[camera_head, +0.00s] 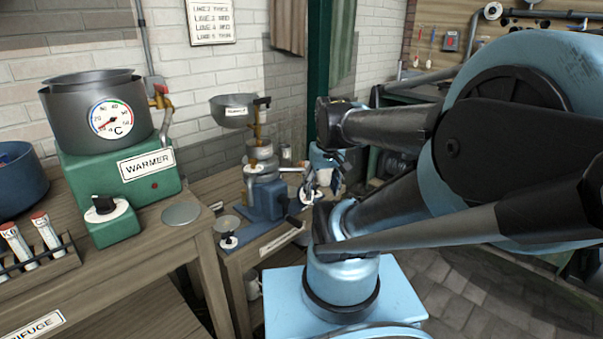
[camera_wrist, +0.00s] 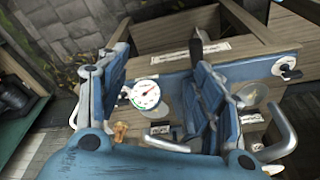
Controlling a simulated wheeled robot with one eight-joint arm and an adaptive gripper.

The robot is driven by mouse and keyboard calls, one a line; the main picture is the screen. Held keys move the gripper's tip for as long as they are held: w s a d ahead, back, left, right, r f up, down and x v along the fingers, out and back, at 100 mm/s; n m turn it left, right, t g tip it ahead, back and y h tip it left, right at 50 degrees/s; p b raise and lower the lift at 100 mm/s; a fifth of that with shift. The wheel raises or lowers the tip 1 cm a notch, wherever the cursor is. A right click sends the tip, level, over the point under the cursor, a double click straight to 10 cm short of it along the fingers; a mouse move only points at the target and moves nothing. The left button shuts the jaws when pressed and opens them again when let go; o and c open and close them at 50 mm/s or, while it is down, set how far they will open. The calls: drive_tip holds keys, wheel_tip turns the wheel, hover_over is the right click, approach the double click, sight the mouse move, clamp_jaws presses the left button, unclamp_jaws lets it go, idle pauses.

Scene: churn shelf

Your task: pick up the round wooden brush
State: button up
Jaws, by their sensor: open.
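I cannot make out the round wooden brush in either view. My gripper (camera_head: 322,178) hangs in front of the lower bench in the head view, partly hidden by my own arm. In the wrist view my gripper (camera_wrist: 160,62) has its two blue-grey fingers spread wide apart. Between and beyond them I see a wooden bench, a white dial gauge (camera_wrist: 146,95) and a blue machine part. No object is held between the fingers.
A green warmer (camera_head: 120,175) with a metal pot stands on the left table, beside a rack of tubes (camera_head: 35,250). A blue machine with a metal bowl (camera_head: 235,110) stands on the lower bench (camera_head: 270,245). Paved floor is clear at the right.

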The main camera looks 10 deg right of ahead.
drive_tip(key=w+r+n+y, duration=0.1)
drive_tip(key=w+r+n, duration=0.15)
drive_tip(key=w, duration=0.55)
drive_tip(key=w+r+n, duration=0.1)
drive_tip(key=w+r, duration=0.2)
drive_tip(key=w, duration=0.5)
drive_tip(key=n+t+y, duration=0.1)
drive_tip(key=n+y, duration=0.1)
drive_tip(key=n, duration=0.2)
approach(303, 162)
drive_tip(key=x, duration=0.5)
drive_tip(key=shift+s+a+f, duration=0.1)
drive_tip(key=shift+a+f, duration=0.25)
drive_tip(key=shift+w+x, duration=0.2)
drive_tip(key=shift+x, duration=1.75)
drive_tip(key=shift+w+f, duration=0.2)
drive_tip(key=shift+f, duration=0.55)
drive_tip(key=shift+c, duration=0.3)
drive_tip(key=c, duration=1)
